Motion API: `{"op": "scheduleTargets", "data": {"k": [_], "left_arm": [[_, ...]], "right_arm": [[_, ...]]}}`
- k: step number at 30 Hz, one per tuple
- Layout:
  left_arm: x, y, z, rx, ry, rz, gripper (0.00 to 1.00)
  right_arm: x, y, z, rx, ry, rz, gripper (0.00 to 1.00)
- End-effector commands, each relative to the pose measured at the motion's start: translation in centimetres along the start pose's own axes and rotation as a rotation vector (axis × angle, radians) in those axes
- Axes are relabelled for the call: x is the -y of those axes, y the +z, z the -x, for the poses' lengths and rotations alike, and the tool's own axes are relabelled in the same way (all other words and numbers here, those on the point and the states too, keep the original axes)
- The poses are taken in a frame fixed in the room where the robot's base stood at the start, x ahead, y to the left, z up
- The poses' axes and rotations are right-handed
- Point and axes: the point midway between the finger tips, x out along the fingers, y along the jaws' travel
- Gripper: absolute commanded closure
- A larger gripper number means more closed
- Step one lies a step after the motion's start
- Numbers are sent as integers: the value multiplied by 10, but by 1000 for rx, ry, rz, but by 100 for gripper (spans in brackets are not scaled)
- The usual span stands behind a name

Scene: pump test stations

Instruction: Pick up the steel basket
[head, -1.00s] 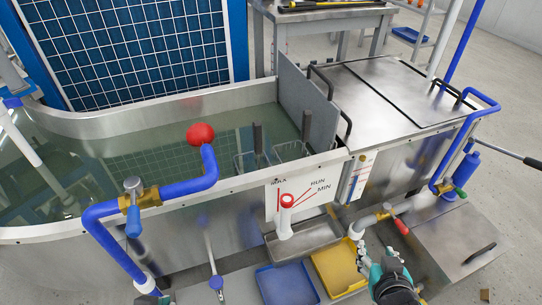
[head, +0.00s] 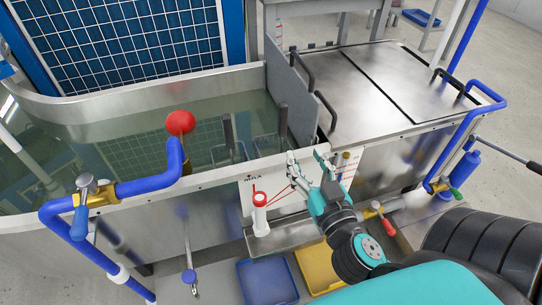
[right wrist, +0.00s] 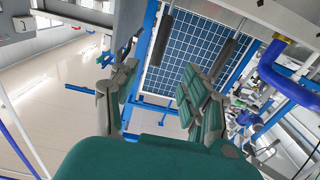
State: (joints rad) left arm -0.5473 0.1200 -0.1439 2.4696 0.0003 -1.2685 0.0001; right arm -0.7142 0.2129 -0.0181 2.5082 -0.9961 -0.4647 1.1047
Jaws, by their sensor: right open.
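Two wire baskets sit in the water of the steel tank, one at the left (head: 222,154) and one at the right (head: 264,148) in the head view. Each has a dark upright handle, left (head: 228,130) and right (head: 283,121). Their lower parts are blurred by the water. My right gripper (head: 306,157) is open and empty at the tank's front rim, to the right of and nearer than the baskets. In the right wrist view the open fingers (right wrist: 155,88) show with two dark bars beyond, left (right wrist: 161,38) and right (right wrist: 230,56), which look like the handles. My left gripper is not in view.
A grey divider plate (head: 287,85) stands right of the baskets, beside the steel cover (head: 375,90) with dark handles. Blue (head: 266,282) and yellow (head: 318,268) trays lie below.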

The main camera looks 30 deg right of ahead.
Motion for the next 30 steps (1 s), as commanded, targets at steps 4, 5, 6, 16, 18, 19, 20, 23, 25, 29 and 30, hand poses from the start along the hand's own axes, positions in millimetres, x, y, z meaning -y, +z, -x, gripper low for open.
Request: {"op": "scheduleTargets", "data": {"k": [4,5,6,16,18,19,20,23,25,29,30], "left_arm": [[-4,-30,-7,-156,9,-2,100],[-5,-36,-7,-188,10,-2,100],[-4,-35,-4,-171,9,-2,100],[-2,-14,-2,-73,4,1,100],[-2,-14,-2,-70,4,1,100],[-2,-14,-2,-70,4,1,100],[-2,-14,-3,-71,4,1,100],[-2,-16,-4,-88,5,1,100],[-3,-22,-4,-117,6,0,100],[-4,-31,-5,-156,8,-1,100],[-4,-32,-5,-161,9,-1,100]], "right_arm": [[1,1,-26,-7,-5,6,53],[1,1,-32,-6,-5,7,53],[1,-2,-41,-4,-5,6,53],[0,0,-98,1,-1,5,53],[0,1,-102,3,0,4,53],[0,1,-103,4,1,3,53],[0,1,-105,3,1,3,53],[0,2,-116,0,0,6,53],[0,3,-127,-1,0,7,53],[1,4,-146,1,1,6,53],[1,4,-150,1,0,4,53]]}}
